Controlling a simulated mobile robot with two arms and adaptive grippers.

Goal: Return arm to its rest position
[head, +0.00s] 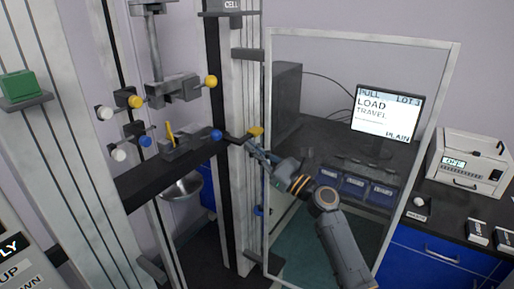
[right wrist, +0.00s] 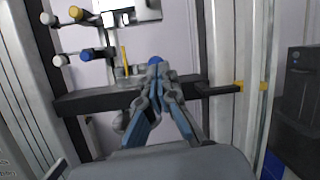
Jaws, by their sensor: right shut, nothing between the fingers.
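My right arm reaches from the lower right into the testing machine in the head view. Its gripper (head: 249,147) is shut and empty, pointing up and left, beside a yellow part (head: 256,132) at the machine's column. A blue knob (head: 216,134) is to the left of the fingertips. In the right wrist view the closed fingers (right wrist: 156,78) overlap the dark crossbar (right wrist: 90,101), and the blue knob (right wrist: 155,60) shows just behind the tips. I cannot tell whether they touch it. My left gripper is not in view.
A framed clear panel (head: 362,38) stands to the right of the column, overlapped by my arm. Yellow (head: 211,81) and white knobs (head: 104,112) stick out from the clamps. A monitor (head: 387,114) and a white box device (head: 466,165) stand on the right bench.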

